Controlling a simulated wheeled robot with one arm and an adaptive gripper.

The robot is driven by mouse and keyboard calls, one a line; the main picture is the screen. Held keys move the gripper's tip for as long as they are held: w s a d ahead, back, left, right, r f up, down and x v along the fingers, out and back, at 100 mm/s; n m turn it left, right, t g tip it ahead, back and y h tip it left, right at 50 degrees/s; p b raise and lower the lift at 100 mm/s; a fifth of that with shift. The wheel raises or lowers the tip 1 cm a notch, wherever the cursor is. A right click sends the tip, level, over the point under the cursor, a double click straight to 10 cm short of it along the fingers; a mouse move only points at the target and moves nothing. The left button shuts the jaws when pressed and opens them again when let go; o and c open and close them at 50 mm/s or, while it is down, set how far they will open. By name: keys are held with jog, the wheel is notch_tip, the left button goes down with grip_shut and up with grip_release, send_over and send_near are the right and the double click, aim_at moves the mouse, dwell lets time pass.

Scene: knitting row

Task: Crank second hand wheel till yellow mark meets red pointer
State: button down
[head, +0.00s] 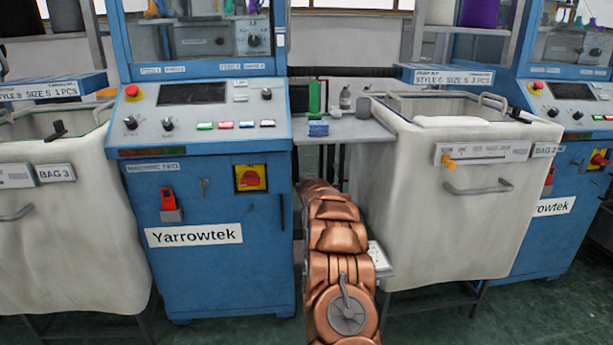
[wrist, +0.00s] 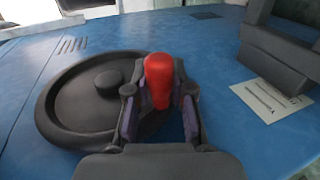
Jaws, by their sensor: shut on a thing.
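In the wrist view a black hand wheel (wrist: 70,105) with a round hub lies against a blue machine panel. A red crank handle (wrist: 158,72) stands up at the wheel's right side. My gripper (wrist: 159,92) is shut on this handle, one finger on each side of it. I see no yellow mark and no red pointer by the wheel; part of the rim is behind my gripper. In the head view my copper arm reaches in beside the blue machine labelled Machine Two (head: 220,190), and the wheel and gripper are hidden.
A dark bracket-like part (wrist: 275,50) and a white label (wrist: 270,100) are right of the wheel. In the head view, a white bag bin (head: 440,225) stands close right of my arm, another bin (head: 75,240) at left. A small shelf (head: 345,128) bridges the gap above.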

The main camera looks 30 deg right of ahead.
jog(key=r+p, duration=0.1)
jog(key=p, duration=0.1)
jog(key=r+p, duration=0.1)
jog(key=p, duration=0.1)
jog(key=shift+a, duration=0.25)
jog(key=p, duration=0.2)
jog(key=shift+g+p, duration=0.35)
jog(key=shift+g, duration=0.05)
jog(key=shift+s+a+f+p, duration=0.1)
jog(key=shift+s+p, duration=0.1)
jog(key=shift+p, duration=0.45)
jog(key=shift+s+r, duration=0.1)
jog(key=shift+r, duration=0.15)
jog(key=shift+s+a+r, duration=0.1)
jog(key=shift+s+r, duration=0.1)
jog(key=shift+r, duration=0.55)
jog(key=shift+s+a+r, duration=0.1)
jog(key=shift+s+r, duration=0.05)
jog(key=shift+r, duration=0.6)
jog(key=shift+y, duration=0.3)
